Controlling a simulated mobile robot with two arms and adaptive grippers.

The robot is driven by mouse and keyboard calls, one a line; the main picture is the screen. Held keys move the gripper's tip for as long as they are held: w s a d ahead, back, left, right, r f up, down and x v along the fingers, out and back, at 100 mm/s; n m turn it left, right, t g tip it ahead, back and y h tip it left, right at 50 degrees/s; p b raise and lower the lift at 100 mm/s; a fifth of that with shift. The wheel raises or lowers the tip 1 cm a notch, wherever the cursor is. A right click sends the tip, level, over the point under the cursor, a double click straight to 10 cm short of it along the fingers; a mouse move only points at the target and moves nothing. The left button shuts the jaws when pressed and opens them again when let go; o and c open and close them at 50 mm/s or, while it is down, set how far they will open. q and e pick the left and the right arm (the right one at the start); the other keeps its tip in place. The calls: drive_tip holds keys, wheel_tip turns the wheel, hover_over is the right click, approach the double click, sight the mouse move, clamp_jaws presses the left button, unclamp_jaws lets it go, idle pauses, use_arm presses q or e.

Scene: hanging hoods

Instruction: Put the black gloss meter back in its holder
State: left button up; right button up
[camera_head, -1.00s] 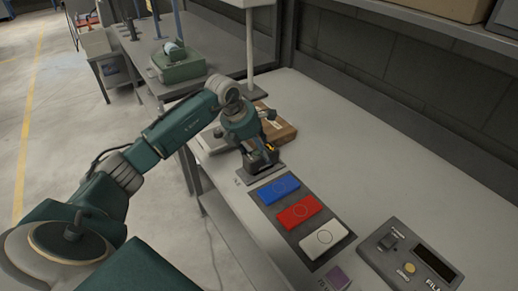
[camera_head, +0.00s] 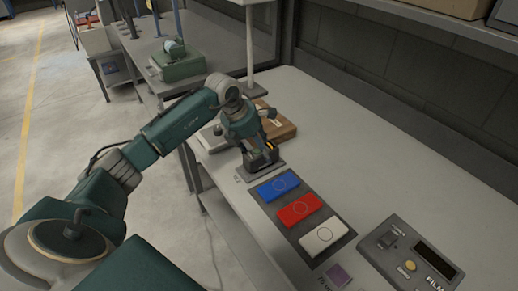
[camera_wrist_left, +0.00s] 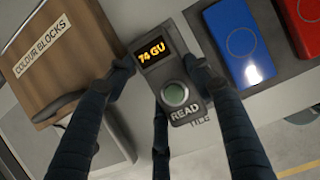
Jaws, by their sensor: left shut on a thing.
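The black gloss meter (camera_wrist_left: 174,70) fills the middle of the left wrist view. Its lit display reads 74 GU, and a green button sits above the word READ. My left gripper (camera_head: 262,159) is shut on it, with fingers on both sides of the body in the wrist view (camera_wrist_left: 165,88). In the head view the gripper is low over a small grey plate (camera_head: 268,174) at the near edge of the bench, beside the blue tile. The meter is mostly hidden there by the fingers. I cannot tell whether it touches the plate or whether the plate is its holder.
Blue (camera_head: 278,185), red (camera_head: 299,209) and white (camera_head: 323,235) tiles lie in a row on a dark panel. A brown box labelled COLOUR BLOCKS (camera_wrist_left: 62,58) stands close behind the gripper. A film gauge (camera_head: 412,252) sits at lower right. The bench's far side is clear.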

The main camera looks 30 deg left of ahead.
use_arm(q)
drive_tip(key=shift+f, duration=0.3)
drive_tip(key=o, duration=1.8)
drive_tip(key=shift+o, duration=0.2)
drive_tip(key=shift+s, duration=0.1)
drive_tip(key=v, duration=1.2)
